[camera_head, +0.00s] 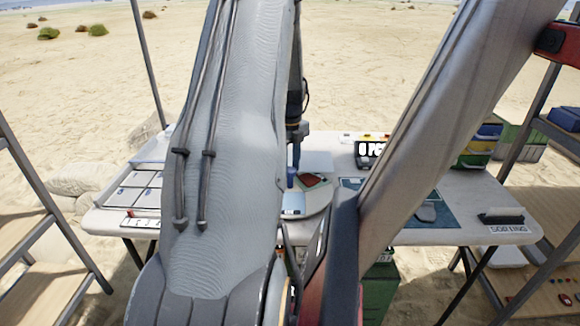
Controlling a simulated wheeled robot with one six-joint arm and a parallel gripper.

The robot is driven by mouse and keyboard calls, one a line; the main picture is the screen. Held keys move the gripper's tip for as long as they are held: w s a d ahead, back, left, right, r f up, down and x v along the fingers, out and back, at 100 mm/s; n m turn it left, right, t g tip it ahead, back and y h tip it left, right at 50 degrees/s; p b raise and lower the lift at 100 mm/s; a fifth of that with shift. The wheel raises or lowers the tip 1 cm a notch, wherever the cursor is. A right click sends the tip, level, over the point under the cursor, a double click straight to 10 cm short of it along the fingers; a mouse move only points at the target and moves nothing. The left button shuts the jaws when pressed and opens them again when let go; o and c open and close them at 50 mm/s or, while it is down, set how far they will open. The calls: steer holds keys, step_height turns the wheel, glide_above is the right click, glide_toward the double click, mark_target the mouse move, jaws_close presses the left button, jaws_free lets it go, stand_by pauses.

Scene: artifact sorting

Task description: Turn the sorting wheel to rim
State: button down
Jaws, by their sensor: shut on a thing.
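The sorting wheel (319,204) is a pale round disc on the white table, right of my arm, which hides its left part. On it are a reddish-brown piece on a dark green patch (311,181), a light blue and white section (293,204) at the front, and an upright blue peg (292,179). My gripper (295,165) points down at the peg from above, partly hidden by my arm. It appears shut on the peg; the fingertips are small and hard to make out. I cannot read the word "rim" on the wheel.
A tray with pale compartments (137,188) is at the table's left. A dark device with a lit display (370,152) stands behind right. Shelves flank the table.

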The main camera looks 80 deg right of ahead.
steer(key=shift+s, duration=0.1)
steer(key=c, duration=1.3)
jaws_free()
steer(key=shift+o, duration=0.2)
steer(key=shift+r, duration=0.15)
step_height(320, 180, up, 8)
steer(key=shift+f+b, duration=0.2)
steer(key=shift+b, duration=0.5)
